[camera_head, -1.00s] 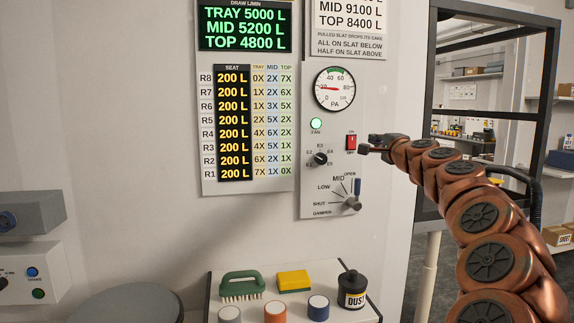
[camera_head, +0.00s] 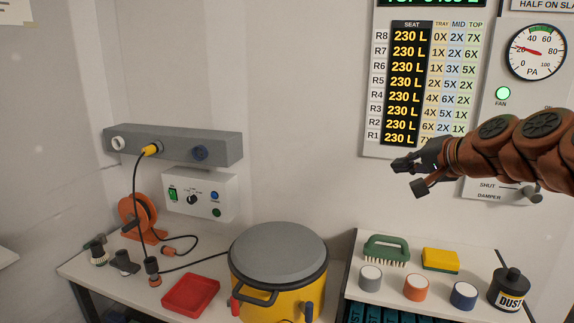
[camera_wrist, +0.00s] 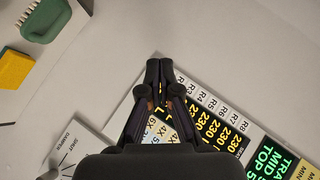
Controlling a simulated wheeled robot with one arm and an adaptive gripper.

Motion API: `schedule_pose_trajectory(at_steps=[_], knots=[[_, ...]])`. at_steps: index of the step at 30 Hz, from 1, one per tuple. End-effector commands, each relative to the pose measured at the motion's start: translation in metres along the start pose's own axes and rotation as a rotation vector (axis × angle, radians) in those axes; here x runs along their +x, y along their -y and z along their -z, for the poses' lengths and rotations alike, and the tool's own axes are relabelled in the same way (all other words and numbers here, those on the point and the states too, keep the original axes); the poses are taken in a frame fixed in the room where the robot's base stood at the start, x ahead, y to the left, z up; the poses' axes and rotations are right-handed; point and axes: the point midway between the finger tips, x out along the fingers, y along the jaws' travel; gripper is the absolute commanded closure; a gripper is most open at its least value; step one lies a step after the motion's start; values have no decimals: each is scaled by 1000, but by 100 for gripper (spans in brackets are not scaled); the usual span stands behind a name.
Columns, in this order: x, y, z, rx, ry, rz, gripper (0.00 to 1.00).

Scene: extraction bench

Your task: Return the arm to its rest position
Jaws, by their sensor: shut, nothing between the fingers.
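My gripper (camera_head: 408,178) is in front of the wall panel, at the right of the head view, at the end of my copper-coloured arm. In the wrist view my gripper (camera_wrist: 160,64) has its two dark fingers together with nothing between them. The arm comes in from the right edge of the head view and points left. It hides part of the lower seat chart and part of the fan and damper panel.
The seat chart (camera_head: 411,83) and fan gauge (camera_head: 536,52) are on the wall. Below are a green brush (camera_head: 386,249), yellow sponge (camera_head: 440,260), several capped jars and a black dust bottle (camera_head: 509,291). A yellow drum (camera_head: 283,304) and red tray (camera_head: 190,293) are further left.

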Motion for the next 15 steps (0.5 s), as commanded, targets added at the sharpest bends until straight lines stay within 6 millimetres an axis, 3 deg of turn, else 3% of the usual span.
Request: schedule_pose_trajectory(at_steps=[1,5,8,15], knots=[[3,0,-32,-46,66,-37,100],[2,-16,-110,-167,225,-141,100],[-6,-40,-166,-254,349,-234,100],[-63,-119,-278,-436,636,-483,100]])
